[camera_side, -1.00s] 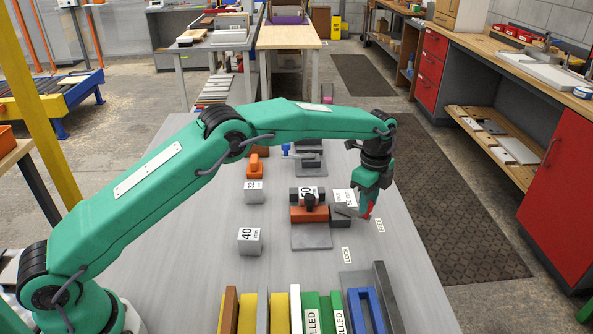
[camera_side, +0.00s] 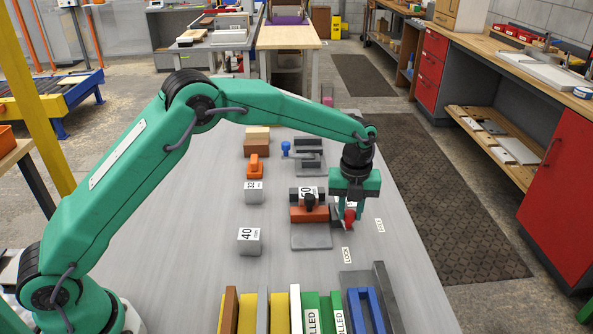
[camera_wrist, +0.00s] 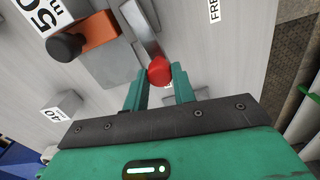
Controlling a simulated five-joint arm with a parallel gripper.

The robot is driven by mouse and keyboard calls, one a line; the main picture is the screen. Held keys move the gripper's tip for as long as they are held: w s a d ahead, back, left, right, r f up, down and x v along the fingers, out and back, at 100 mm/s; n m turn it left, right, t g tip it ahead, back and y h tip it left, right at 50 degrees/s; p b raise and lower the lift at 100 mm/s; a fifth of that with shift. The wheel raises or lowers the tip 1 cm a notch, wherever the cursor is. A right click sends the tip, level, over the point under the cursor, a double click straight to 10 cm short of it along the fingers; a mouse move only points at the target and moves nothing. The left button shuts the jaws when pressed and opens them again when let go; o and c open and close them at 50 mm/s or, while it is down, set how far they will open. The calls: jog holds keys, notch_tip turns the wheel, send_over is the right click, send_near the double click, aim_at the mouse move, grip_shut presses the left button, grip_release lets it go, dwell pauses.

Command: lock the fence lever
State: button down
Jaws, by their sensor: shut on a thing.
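The fence lever is a grey bar with a red knob (camera_side: 349,217). In the wrist view the bar (camera_wrist: 139,25) runs from the top edge down to the red knob (camera_wrist: 159,71). My gripper (camera_side: 349,219) points down at the lever, and its two fingers (camera_wrist: 159,82) stand on either side of the knob, shut on it. In the side view the bar is mostly hidden behind my gripper. The LOCK label (camera_side: 347,254) lies in front of the knob, and the FREE label (camera_side: 380,225) lies to its right.
An orange block (camera_side: 309,214) with a black knob and a 50 label stands left of my gripper, behind a grey plate (camera_side: 311,241). A 40 block (camera_side: 249,243) stands farther left. Several upright boards (camera_side: 250,312) fill the front edge.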

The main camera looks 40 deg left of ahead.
jog(key=shift+s+a+m, duration=0.35)
jog(key=shift+s+m, duration=0.05)
jog(key=shift+m, duration=0.5)
jog(key=c, duration=1.1)
grip_release()
jog(key=shift+c, duration=0.2)
jog(key=shift+r, duration=0.1)
jog(key=shift+r, duration=3.8)
jog(key=shift+r, duration=0.15)
